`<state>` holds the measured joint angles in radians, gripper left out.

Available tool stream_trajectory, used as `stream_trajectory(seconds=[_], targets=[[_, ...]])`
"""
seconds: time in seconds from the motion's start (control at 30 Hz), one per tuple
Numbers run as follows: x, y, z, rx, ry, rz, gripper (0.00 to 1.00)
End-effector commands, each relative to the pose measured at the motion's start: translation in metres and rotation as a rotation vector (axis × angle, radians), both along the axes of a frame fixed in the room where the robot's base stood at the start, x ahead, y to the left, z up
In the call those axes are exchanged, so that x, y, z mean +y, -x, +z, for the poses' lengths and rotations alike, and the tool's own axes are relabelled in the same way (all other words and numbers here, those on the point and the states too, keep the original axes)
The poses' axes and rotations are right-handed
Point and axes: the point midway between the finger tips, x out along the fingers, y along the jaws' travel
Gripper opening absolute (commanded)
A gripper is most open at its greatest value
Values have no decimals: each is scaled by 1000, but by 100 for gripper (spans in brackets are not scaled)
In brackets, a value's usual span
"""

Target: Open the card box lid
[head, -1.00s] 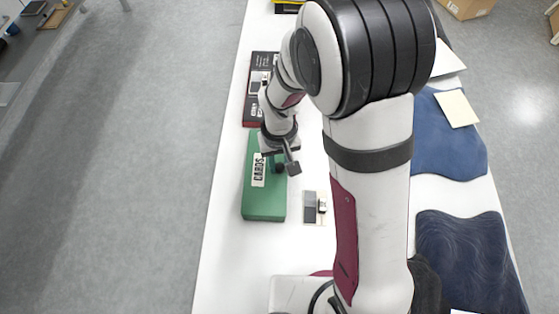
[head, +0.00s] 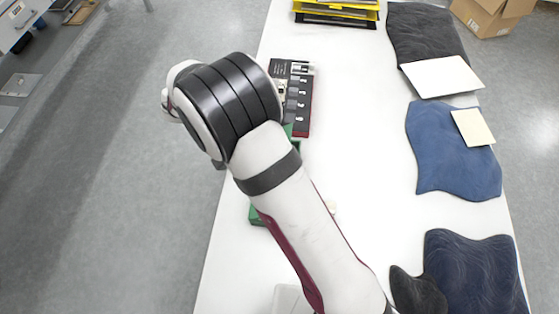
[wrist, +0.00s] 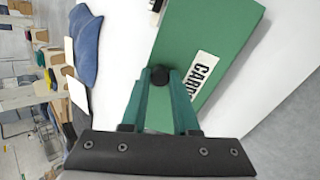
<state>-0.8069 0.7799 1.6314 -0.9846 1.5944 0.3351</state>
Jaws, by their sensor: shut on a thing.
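The green card box (head: 257,216) stands on the white table, mostly hidden behind my arm in the head view. In the wrist view its green lid (wrist: 178,45) fills the upper middle, with a white CARDS label (wrist: 203,72). A black knob (wrist: 158,74) sits at the lid's edge side. My gripper (wrist: 160,84) is shut on this knob with its two teal fingers. My gripper is hidden in the head view. How far the lid is raised from the box I cannot tell.
A dark and red case (head: 298,100) lies behind the box. Blue cloths (head: 450,150) and dark cloths lie along the table's right side. A yellow tray (head: 337,12) stands at the back. The middle of the white table (head: 360,150) is clear.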

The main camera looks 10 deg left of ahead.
Motion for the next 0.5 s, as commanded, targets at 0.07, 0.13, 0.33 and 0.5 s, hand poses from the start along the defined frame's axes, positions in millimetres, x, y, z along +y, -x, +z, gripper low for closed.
stream_trajectory(seconds=[0.07, 0.13, 0.33, 0.5], targets=[[7, 0, 1, -1, 69, 3, 0], [13, 0, 2, -2, 134, 3, 0], [28, 1, 5, -4, 309, 0, 0], [39, 1, 5, -3, 431, -1, 0]])
